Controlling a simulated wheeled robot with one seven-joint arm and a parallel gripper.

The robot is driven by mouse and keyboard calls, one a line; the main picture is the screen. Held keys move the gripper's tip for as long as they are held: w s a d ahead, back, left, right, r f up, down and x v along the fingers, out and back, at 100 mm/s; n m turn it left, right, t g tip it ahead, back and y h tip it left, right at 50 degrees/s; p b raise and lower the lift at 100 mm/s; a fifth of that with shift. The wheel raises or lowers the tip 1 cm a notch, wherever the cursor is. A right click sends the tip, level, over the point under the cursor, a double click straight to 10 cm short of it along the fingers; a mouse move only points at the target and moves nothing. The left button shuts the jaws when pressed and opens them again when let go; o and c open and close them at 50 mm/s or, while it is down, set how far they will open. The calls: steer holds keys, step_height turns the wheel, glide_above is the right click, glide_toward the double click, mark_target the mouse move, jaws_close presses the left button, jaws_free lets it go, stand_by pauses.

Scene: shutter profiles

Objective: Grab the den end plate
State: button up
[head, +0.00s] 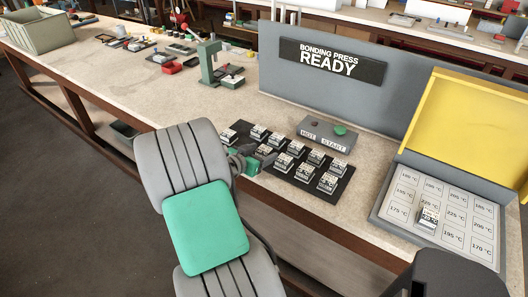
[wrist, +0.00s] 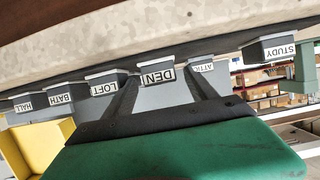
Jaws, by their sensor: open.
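The den end plate (wrist: 158,77) is a small grey block with a white "DEN" label, upside down in the wrist view. My gripper (wrist: 163,86) is open, with one dark finger on each side of the den plate. I cannot tell whether the fingers touch it. In the head view my gripper (head: 252,162) is at the left front edge of the dark mat (head: 311,190) that bears several such plates. Their labels are too small there to pick out the den plate, and my arm hides part of that area.
In the wrist view the loft plate (wrist: 104,87) and attic plate (wrist: 201,66) stand close on either side, with the study plate (wrist: 278,50) further right. The start button box (head: 326,133) is behind the mat. A yellow-lidded case (head: 466,130) stands at right.

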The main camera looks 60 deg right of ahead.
steer(key=shift+x, duration=0.75)
steer(key=shift+w, duration=0.1)
steer(key=c, duration=1.4)
jaws_close()
steer(key=shift+r, duration=0.2)
